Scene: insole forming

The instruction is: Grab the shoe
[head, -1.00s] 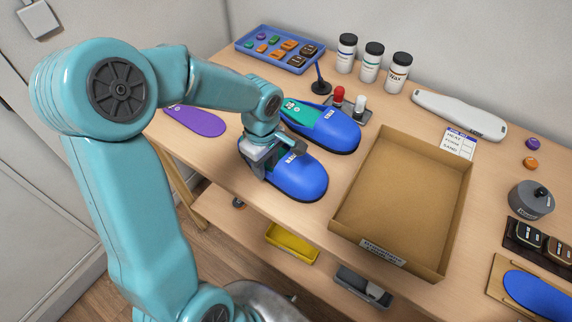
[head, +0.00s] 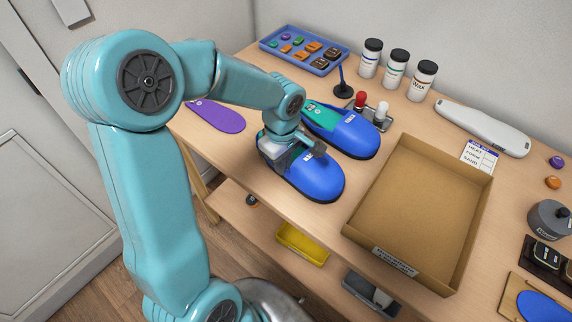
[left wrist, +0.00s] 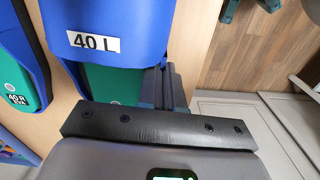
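Two blue clogs lie side by side on the bench. The near shoe (head: 320,182), labelled 40 L, has its toe towards the lower right. The far shoe (head: 350,137) lies just behind it with a teal insole. My left gripper (head: 292,155) is down at the open heel end of the near shoe. In the left wrist view the near shoe (left wrist: 120,20) shows its 40 L label and teal inside, with dark finger parts (left wrist: 165,88) at its right side wall. The grip itself is partly hidden. My right gripper is not in view.
An open cardboard box (head: 425,215) stands right of the shoes. A purple insole (head: 217,116) lies to the left. A blue tray (head: 303,50), labelled jars (head: 395,68) and red and white bottles (head: 382,115) stand behind. Below are a yellow bin (head: 302,244) and a grey bin.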

